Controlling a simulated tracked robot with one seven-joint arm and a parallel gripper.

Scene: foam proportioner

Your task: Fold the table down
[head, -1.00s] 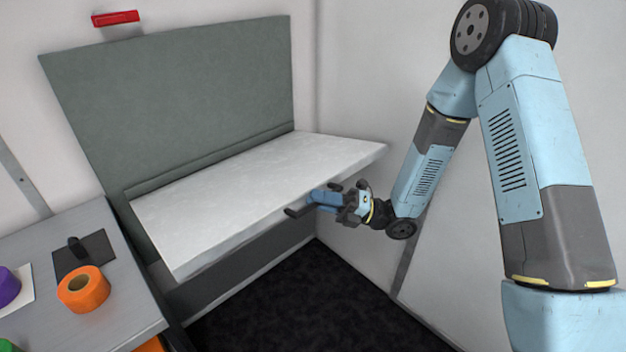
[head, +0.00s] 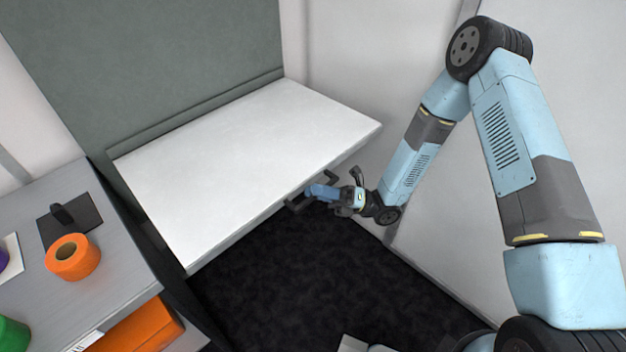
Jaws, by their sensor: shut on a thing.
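The fold-down table (head: 230,160) is a white panel hinged along its back edge to a grey-green wall panel (head: 170,60). It stands out from the wall and looks about level. A dark handle (head: 297,205) sits on its front edge, right of the middle. My gripper (head: 312,194) is at this front edge and is shut on the handle. The fingers hide part of the handle, so the exact grip is hard to see.
A grey counter (head: 110,240) at the left holds an orange roll (head: 73,257) and a black plate with a knob (head: 70,218). An orange case (head: 140,328) is below it. Dark floor (head: 290,270) lies open in front of the table. A white wall is at the right.

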